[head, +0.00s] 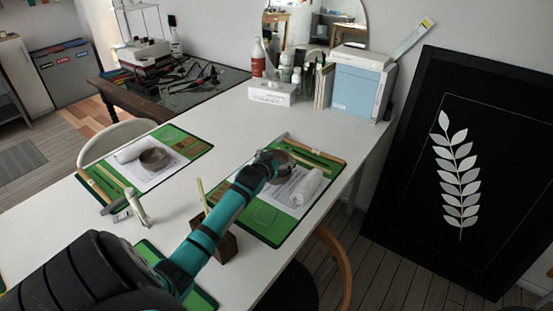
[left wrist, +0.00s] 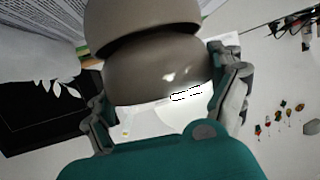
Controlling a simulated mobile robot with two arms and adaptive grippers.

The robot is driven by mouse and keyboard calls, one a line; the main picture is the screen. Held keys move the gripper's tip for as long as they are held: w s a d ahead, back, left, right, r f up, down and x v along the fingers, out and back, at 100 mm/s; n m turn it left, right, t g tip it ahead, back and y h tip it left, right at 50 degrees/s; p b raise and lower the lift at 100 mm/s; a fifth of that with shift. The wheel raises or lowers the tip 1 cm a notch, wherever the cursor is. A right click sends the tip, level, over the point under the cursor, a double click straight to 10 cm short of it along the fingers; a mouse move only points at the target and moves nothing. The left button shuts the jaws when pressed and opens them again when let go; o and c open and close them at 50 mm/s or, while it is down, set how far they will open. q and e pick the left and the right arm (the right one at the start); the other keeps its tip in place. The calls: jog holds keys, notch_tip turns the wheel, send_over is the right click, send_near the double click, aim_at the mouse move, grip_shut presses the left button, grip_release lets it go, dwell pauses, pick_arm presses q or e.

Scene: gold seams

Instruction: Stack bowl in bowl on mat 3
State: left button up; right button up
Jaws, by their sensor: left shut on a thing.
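My left gripper (head: 270,160) reaches over the far right green mat (head: 258,229). In the left wrist view the gripper (left wrist: 165,100) is shut on a grey-brown bowl (left wrist: 155,72) between its fingers. A second similar bowl (left wrist: 140,14) shows at the top edge of that view, overlapping the held one; I cannot tell how deeply they nest. In the head view the gripper mostly hides the bowls there. Another dark bowl (head: 155,158) stands on the far left green mat (head: 187,137). My right gripper is not in view.
A dark wooden block holder (head: 222,243) stands near my left arm. A white box (head: 272,93), bottles and a blue case (head: 357,88) stand at the table's back.

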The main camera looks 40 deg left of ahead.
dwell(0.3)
pick_arm(q)
jog(key=o, duration=0.9)
jog(key=shift+o, duration=0.2)
jog(key=shift+s+f, duration=0.1)
jog(key=shift+s, duration=0.05)
jog(key=v, duration=1.2)
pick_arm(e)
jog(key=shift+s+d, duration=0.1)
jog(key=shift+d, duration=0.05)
